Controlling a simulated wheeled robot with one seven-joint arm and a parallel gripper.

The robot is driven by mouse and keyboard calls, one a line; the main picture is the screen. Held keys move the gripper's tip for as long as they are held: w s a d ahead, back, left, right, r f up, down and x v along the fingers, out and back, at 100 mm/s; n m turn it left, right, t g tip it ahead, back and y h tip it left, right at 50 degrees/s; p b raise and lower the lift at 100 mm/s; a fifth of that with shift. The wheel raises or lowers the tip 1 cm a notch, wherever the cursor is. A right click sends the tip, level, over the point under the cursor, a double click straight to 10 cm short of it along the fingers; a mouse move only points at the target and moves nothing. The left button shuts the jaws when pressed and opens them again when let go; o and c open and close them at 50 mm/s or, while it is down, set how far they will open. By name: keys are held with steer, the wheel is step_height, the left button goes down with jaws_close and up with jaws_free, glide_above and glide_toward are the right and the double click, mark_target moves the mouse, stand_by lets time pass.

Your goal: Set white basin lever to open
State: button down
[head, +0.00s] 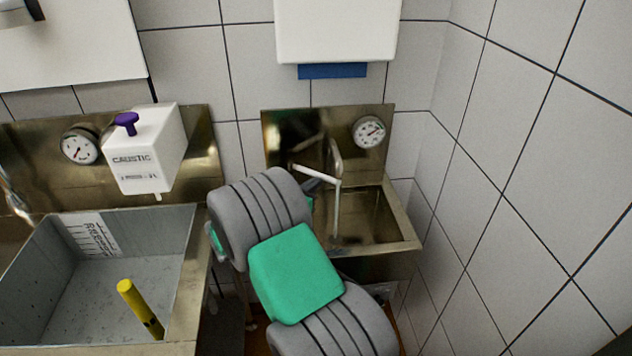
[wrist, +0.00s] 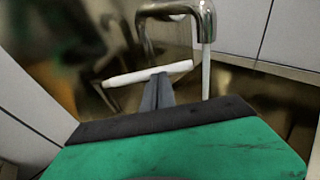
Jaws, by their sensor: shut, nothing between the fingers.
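The white basin lever (head: 312,174) is a thin pale bar by the tap (head: 335,155) of the small steel basin (head: 402,228) on the right. In the head view it slopes down to the right. In the wrist view the lever (wrist: 148,73) lies across the picture, its right end slightly higher. My gripper (wrist: 157,88) is shut and empty, its tips at the near side of the lever; I cannot tell whether they touch. A pale vertical strip, like running water (wrist: 206,70), hangs below the spout. In the head view my arm hides the gripper.
A larger sink (head: 200,255) on the left holds a yellow stick (head: 140,308). A white caustic dispenser (head: 146,150) with a purple knob hangs above it. A dial (head: 369,132) sits on the basin's backsplash, below a white wall box (head: 337,30). A tiled wall closes off the right.

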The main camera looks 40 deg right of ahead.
steer(key=shift+w+d+f, duration=0.1)
steer(key=shift+w+d, duration=0.1)
steer(key=shift+d, duration=0.35)
steer(key=p+x, duration=0.1)
steer(key=x, duration=0.1)
steer(key=p+x, duration=0.1)
steer(key=x, duration=0.1)
steer(key=r+p+x, duration=0.1)
steer(key=shift+s+d+p, duration=0.1)
steer(key=shift+d+p, duration=0.3)
steer(key=shift+d, duration=0.15)
steer(key=shift+a, duration=0.1)
